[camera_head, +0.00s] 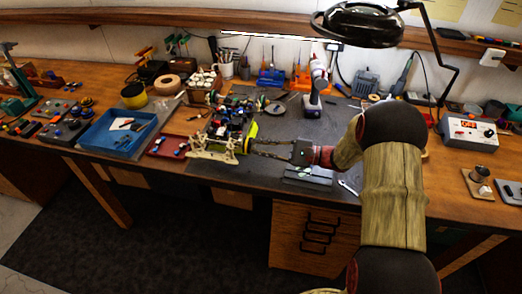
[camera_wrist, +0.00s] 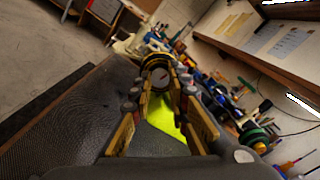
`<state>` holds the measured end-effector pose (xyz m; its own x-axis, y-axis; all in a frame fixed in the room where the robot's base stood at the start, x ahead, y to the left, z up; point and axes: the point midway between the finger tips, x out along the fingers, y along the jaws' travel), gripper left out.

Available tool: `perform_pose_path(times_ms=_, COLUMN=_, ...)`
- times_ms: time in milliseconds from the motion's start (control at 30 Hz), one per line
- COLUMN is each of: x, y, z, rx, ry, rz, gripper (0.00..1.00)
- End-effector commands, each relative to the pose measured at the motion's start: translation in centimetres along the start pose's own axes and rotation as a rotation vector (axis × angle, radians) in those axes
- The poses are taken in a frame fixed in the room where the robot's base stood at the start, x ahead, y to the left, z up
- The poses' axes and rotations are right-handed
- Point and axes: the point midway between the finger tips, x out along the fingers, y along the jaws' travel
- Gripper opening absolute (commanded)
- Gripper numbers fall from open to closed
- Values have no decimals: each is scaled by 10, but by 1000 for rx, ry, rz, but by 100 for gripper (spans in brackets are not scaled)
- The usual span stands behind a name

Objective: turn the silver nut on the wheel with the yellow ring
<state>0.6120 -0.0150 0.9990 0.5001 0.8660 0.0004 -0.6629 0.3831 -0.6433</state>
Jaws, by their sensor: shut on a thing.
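The rc racecar (camera_head: 230,122) stands on the dark mat in the head view. My gripper (camera_head: 250,147) reaches in from the right, its long fingers ending at the car's near side. In the wrist view my gripper (camera_wrist: 161,88) has its fingertips closed in around a round silver nut (camera_wrist: 160,77). The nut sits in the middle of a dark wheel with a yellow ring (camera_wrist: 155,58). The fingertips hide the nut's sides. A bright yellow-green surface shows between the fingers. In the head view the nut is too small to make out.
A cream stand (camera_head: 213,150) is close to the left of my fingertips. A blue tray (camera_head: 117,133) and a red tray (camera_head: 171,146) lie further left. A magnifier lamp (camera_head: 358,24) hangs above the bench. A wrench (camera_head: 348,187) lies at the bench's front edge.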

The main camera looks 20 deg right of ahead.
Motion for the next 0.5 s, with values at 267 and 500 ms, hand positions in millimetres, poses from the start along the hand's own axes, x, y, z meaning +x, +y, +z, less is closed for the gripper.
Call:
perform_pose_path(times_ms=267, x=0, y=2, z=-2, rx=-167, ry=1, rz=1, gripper=0)
perform_pose_path(times_ms=500, x=0, y=1, z=-1, rx=-240, ry=1, rz=1, gripper=0)
